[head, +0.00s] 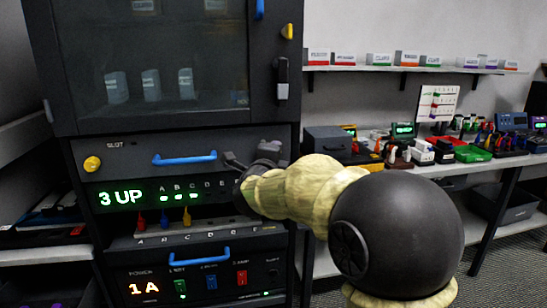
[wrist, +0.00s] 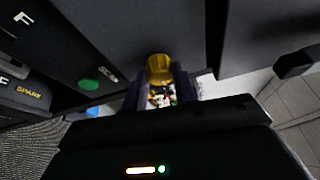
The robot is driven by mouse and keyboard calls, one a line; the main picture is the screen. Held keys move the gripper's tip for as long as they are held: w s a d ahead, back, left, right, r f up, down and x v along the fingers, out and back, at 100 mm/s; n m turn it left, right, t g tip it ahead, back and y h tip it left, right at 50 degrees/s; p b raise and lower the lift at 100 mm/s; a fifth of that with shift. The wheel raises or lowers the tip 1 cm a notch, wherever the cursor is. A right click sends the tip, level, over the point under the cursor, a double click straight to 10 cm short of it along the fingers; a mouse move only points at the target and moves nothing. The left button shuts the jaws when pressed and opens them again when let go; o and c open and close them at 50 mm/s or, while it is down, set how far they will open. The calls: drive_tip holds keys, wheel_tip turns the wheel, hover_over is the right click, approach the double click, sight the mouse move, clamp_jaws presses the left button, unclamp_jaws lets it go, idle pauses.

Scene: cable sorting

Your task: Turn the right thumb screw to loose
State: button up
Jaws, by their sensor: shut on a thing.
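The right thumb screw (wrist: 158,68) is a yellow knob on the dark panel, seen at the upper middle of the wrist view. My gripper (wrist: 160,84) has a finger on each side of it and is shut on it. In the head view my gripper (head: 250,163) is at the right end of the SLOT panel (head: 135,175) and hides the right thumb screw. The left thumb screw (head: 92,163), also yellow, shows at the panel's left end. I cannot tell how far the right screw is turned.
A blue handle (head: 185,159) crosses the panel's middle. Above is a glass-fronted cabinet door (head: 150,55) with a dark latch (head: 282,78). Below are a green 3 UP display (head: 122,197) and hanging colored plugs. A bench (head: 440,168) with a green tray (head: 472,154) stands right.

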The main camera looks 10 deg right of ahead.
drive_tip(key=shift+m, duration=0.5)
drive_tip(key=o, duration=1)
drive_tip(key=shift+d, duration=0.1)
drive_tip(key=shift+c, duration=0.2)
drive_tip(key=v, duration=1.7)
drive_tip(key=shift+s+r+p, duration=0.2)
drive_tip(key=shift+r+p, duration=0.1)
drive_tip(key=shift+p, duration=0.05)
